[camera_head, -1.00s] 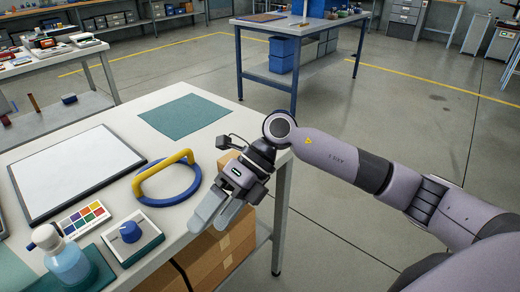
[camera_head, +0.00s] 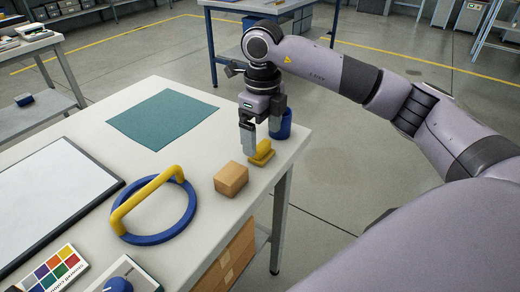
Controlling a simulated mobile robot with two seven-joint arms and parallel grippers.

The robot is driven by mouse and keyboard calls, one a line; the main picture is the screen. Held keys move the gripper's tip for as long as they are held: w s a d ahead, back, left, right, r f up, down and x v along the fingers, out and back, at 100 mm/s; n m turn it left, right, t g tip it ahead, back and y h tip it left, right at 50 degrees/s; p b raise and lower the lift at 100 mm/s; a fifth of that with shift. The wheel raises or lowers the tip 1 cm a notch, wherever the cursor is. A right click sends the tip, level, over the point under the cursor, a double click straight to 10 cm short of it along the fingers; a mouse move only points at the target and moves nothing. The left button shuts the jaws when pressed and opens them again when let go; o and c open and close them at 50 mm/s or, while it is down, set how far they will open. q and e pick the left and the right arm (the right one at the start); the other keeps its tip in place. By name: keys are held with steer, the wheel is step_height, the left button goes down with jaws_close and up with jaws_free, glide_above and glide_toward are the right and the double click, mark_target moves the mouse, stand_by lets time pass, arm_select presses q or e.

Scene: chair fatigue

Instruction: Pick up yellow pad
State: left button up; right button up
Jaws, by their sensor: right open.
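The yellow pad (camera_head: 262,153) lies on the white table near its far right corner. My right gripper (camera_head: 262,142) points down just above the pad, its two fingers apart and nothing held between them. The near finger reaches down beside the pad's left end; whether it touches the pad is unclear. The gripper hides part of the area behind the pad. My left gripper does not show.
A blue cup-like object (camera_head: 283,124) stands close behind the gripper. A tan block (camera_head: 231,178) sits in front of the pad. A blue ring with a yellow handle (camera_head: 147,195), a green mat (camera_head: 163,118) and a framed white board (camera_head: 45,205) lie further left.

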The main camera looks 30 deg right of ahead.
mark_target(262, 145)
step_height(262, 145, down, 4)
steer(key=shift+f, duration=0.15)
steer(key=c, duration=1.1)
steer(key=shift+w, duration=0.1)
steer(key=shift+r+p, duration=1.45)
steer(key=shift+r, duration=8.6)
